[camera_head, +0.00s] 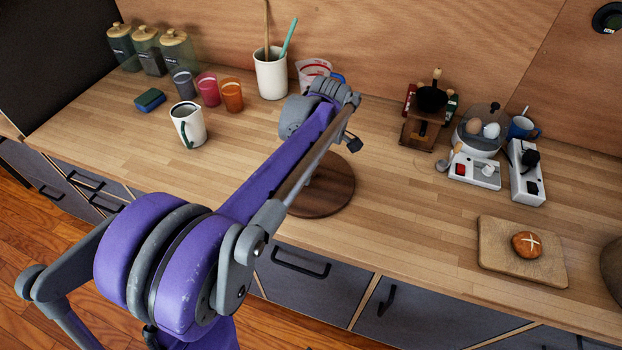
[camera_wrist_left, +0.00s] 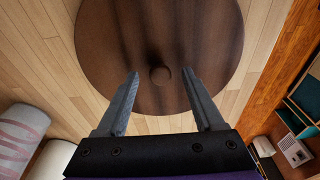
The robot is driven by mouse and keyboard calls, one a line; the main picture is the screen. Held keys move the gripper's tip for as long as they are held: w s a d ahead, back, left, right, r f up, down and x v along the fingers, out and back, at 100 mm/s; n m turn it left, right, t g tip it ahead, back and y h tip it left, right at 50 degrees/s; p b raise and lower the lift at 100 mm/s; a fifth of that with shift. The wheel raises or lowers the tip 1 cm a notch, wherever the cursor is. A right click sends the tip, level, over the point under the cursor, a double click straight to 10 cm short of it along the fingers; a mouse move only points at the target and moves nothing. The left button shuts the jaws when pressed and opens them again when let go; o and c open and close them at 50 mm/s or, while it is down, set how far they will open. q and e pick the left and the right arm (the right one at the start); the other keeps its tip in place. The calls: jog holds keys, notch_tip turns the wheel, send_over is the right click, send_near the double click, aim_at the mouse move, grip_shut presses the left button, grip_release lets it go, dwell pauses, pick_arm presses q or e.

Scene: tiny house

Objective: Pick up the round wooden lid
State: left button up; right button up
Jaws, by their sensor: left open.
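The round wooden lid (camera_head: 335,192) is a dark brown disc lying flat on the wooden counter, partly hidden behind my left arm in the head view. In the left wrist view the lid (camera_wrist_left: 200,35) fills the upper middle, with a small round knob (camera_wrist_left: 160,75) at its centre. My left gripper (camera_wrist_left: 160,78) is open, its two fingers apart on either side of the knob in that picture. I cannot tell how far above the lid the fingertips are. Nothing is between the fingers except the knob in line with them. My right gripper is not in view.
A white mug (camera_head: 190,125), coloured tumblers (camera_head: 232,95) and a utensil crock (camera_head: 271,75) stand left of my arm. A measuring cup (camera_head: 313,69) is behind it. A coffee grinder (camera_head: 428,115), an egg cooker (camera_head: 480,135) and a board (camera_head: 505,262) with bread (camera_head: 526,244) are to the right.

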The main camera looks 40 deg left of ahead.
pick_arm(q)
jog(key=shift+f, duration=0.15)
grip_shut()
dwell(0.4)
